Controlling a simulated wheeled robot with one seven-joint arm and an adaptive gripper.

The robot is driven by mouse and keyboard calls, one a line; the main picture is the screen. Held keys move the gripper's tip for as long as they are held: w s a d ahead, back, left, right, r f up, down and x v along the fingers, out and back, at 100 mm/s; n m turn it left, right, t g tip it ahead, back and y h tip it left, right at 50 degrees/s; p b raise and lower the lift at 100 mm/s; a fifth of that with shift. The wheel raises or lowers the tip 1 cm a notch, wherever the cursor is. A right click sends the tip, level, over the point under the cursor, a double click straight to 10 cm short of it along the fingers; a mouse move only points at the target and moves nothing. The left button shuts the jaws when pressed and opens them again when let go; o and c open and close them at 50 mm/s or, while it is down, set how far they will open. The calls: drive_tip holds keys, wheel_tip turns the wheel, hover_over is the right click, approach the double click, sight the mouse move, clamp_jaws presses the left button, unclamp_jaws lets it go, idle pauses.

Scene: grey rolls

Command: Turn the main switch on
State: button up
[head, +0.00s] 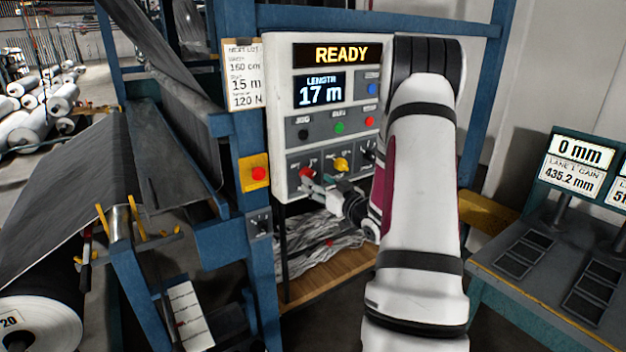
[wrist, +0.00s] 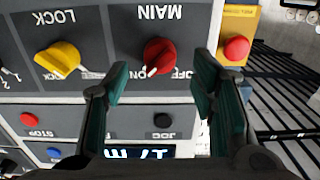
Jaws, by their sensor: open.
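The main switch is a red round knob with a white pointer mark under the upside-down label MAIN in the wrist view (wrist: 160,52). Its pointer mark lies toward the bottom of that picture, slightly left; the small position lettering beside it is partly covered. The knob also shows low on the control panel in the head view (head: 306,173). My gripper (wrist: 161,80) is open, with one finger on each side of the knob's near side. Whether the fingers touch it, I cannot tell. In the head view my gripper (head: 318,188) is at the panel's lower left.
The panel (head: 281,120) shows READY and LENGTH 17 m. A yellow LOCK knob (wrist: 57,60) sits beside the main switch. A red stop button on a yellow plate (head: 259,174) is left of the panel. A blue post (head: 247,220) stands close by.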

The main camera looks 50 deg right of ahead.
drive_tip(key=v, duration=0.8)
drive_tip(key=shift+a, duration=0.1)
